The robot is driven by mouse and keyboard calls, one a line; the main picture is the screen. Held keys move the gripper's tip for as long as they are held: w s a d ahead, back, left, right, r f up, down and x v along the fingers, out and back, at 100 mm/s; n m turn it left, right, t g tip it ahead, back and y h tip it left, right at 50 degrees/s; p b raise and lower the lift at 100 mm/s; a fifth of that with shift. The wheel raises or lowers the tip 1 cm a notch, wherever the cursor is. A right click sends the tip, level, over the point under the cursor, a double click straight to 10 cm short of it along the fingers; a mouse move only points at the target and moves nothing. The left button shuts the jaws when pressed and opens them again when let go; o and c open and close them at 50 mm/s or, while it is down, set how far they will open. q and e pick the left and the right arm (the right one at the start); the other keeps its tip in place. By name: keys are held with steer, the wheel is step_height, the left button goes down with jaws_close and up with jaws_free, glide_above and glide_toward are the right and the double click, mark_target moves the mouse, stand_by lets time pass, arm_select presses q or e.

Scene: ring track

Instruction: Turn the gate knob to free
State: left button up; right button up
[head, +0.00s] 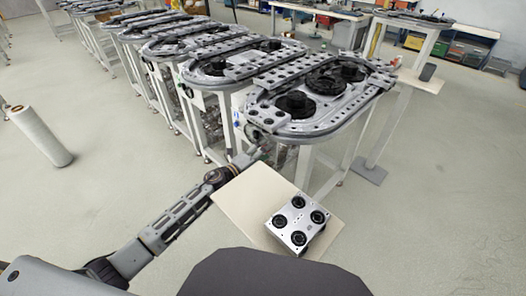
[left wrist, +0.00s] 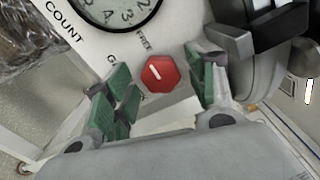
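The red gate knob (left wrist: 160,74) sits on a white panel (left wrist: 95,45) in the left wrist view. A white line on its face slants toward the upper left. Small lettering that looks like FREE stands just above the knob, and another label to its upper left is partly hidden. My left gripper (left wrist: 162,92) is open, with its green-padded fingers on either side of the knob and a visible gap at each side. In the head view my left gripper (head: 250,157) is at the near end of the closest ring track (head: 325,88); the knob cannot be made out there. My right gripper is not in view.
A dial (left wrist: 122,8) marked COUNT is above the knob. A grey and black fitting (left wrist: 245,50) is close to the right finger. A cream board (head: 240,197) with a silver four-wheeled carriage (head: 299,222) lies near me. More tracks (head: 165,40) stand behind; a white roll (head: 38,135) is left.

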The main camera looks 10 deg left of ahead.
arm_select(q)
steer(key=v, duration=1.2)
stand_by(1.0)
stand_by(0.6)
